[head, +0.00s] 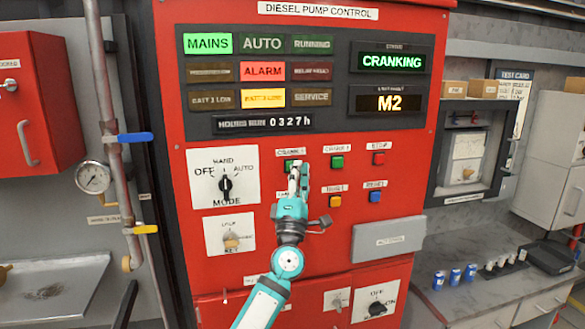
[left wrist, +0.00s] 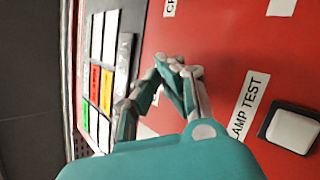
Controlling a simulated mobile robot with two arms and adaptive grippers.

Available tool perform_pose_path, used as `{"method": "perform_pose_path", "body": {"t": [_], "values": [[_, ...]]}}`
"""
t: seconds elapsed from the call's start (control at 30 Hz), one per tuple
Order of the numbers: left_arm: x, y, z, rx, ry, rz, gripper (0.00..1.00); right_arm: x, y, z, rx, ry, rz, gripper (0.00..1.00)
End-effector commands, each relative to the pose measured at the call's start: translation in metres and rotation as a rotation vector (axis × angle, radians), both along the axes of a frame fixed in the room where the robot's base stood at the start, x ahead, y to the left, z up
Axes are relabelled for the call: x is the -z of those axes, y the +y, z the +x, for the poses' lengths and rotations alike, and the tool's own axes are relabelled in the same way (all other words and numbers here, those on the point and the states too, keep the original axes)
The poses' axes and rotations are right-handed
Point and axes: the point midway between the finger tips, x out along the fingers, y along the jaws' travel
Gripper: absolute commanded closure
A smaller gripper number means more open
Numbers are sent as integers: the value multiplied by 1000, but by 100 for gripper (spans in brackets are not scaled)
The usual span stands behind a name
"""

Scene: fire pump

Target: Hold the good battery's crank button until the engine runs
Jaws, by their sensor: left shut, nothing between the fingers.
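The red diesel pump control panel (head: 230,135) fills the middle of the head view. Two green buttons sit under labels that begin with CRANK. The left crank button (head: 289,164) is mostly hidden behind my left gripper (head: 298,168); the right crank button (head: 337,162) is uncovered. My left gripper is shut and empty, its tips at the left button; whether they press it I cannot tell. In the left wrist view the closed fingertips (left wrist: 178,68) are against or just before the red panel. The display (head: 391,62) reads CRANKING. The RUNNING lamp (head: 312,44) is dark.
MAINS (head: 208,44), ALARM (head: 262,71) and a yellow lamp (head: 263,97) are lit; a lower display (head: 390,103) reads M2. A red button (head: 379,158), yellow button (head: 335,201) and blue button (head: 375,196) are close by. A white button (left wrist: 292,129) beside LAMP TEST shows in the wrist view.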

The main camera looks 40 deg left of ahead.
Motion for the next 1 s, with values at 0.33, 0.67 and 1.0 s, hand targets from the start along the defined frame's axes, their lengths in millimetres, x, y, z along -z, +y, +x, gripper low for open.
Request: {"method": "perform_pose_path", "body": {"t": [0.33,0.67,1.0], "values": [[0,1,0,-1,0,-1,100,0,0,0,0,0,0,64],[0,1,0,-1,0,-1,100,0,0,0,0,0,0,64],[0,-8,-7,0,2,-1,100,-8,0,0,0,0,0,64]]}}
